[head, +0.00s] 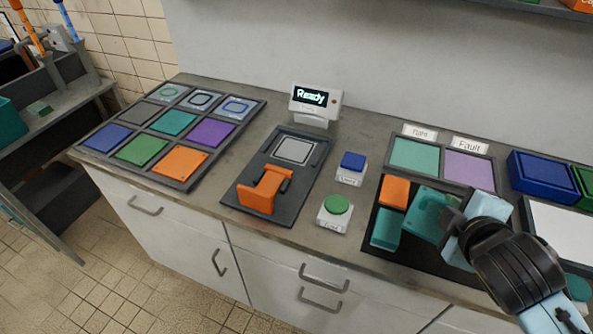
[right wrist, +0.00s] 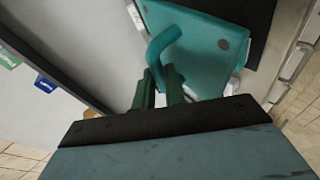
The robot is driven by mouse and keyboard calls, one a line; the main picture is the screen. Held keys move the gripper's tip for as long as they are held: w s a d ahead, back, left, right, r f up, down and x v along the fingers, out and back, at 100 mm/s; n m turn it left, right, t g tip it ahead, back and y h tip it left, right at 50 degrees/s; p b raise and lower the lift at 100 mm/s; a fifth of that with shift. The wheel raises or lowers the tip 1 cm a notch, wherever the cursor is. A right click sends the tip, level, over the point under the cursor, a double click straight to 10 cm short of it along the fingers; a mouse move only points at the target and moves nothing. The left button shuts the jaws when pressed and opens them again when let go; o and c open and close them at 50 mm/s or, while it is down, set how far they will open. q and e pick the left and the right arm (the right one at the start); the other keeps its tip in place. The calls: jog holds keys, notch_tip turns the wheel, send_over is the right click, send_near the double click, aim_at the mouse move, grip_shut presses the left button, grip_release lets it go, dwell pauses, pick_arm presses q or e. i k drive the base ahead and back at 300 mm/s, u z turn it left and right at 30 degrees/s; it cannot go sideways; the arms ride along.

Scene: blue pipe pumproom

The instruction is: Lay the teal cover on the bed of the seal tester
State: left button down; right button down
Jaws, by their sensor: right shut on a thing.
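The teal cover (head: 427,213) is at the black mat on the right of the counter. In the right wrist view the teal cover (right wrist: 212,45) has a bent teal handle. My right gripper (head: 452,222) is shut on that handle, and its fingers (right wrist: 168,85) show either side of it. I cannot tell whether the cover is clear of the mat. The seal tester (head: 268,205) is a dark plate with a pale square bed (head: 294,150) and an orange clamp (head: 264,189) in front. The bed looks bare. Its display (head: 313,98) reads "Ready". My left gripper is not in view.
A blue button (head: 352,160) and a green button (head: 336,205) stand between the tester and the black mat (head: 376,252). The mat also bears an orange piece (head: 395,192) and another teal piece (head: 387,228). A tray of coloured squares (head: 172,135) lies left. Label-marked pads (head: 414,156) lie behind.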

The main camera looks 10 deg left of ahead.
aim_at(292, 152)
jog(key=u, duration=0.4)
jog(key=k, duration=0.9)
jog(key=u, duration=1.3)
jog(key=i, duration=1.3)
jog(key=z, duration=0.55)
jog(key=i, duration=1.05)
jog(key=z, duration=1.1)
